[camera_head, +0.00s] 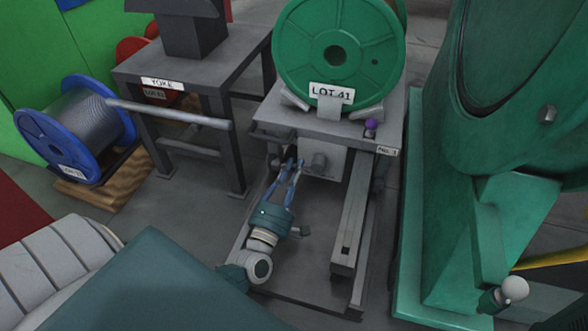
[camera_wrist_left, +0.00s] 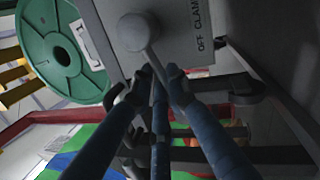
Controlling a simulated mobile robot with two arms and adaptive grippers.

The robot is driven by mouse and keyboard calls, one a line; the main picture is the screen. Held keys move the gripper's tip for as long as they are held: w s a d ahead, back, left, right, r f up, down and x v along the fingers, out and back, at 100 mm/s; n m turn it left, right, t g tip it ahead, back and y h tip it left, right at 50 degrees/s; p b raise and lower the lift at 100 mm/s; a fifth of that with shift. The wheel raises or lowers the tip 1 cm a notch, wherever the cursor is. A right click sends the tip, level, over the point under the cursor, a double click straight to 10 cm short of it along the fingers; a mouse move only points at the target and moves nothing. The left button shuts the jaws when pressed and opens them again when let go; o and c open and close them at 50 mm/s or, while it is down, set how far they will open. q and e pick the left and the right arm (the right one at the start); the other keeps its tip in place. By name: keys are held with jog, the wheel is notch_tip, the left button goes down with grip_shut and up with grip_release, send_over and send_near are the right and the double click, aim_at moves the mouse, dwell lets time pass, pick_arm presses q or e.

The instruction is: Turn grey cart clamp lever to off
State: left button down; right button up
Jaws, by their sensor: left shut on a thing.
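The grey cart (camera_head: 262,127) stands mid-view with a grey box under its top. In the left wrist view the box (camera_wrist_left: 185,20) carries a label (camera_wrist_left: 199,38) reading OFF and CLAMP. The clamp lever (camera_wrist_left: 135,33) shows there as a round grey knob end with a short arm running down between my fingertips. My left gripper (camera_head: 292,163) reaches in low at the front of the cart. In the left wrist view its blue fingers (camera_wrist_left: 160,75) are closed in on the lever's arm; the exact contact is partly hidden. My right gripper is not in view.
A green spool (camera_head: 335,45) labelled LOT 41 sits on the cart. A purple knob (camera_head: 371,124) is at its front right corner. A dark table (camera_head: 185,70) and blue spool (camera_head: 75,125) stand left. A large green machine (camera_head: 500,130) stands close on the right.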

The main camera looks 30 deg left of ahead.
pick_arm(q)
jog(key=c, duration=1.7)
grip_release()
jog(key=shift+f, duration=0.1)
jog(key=shift+o, duration=0.2)
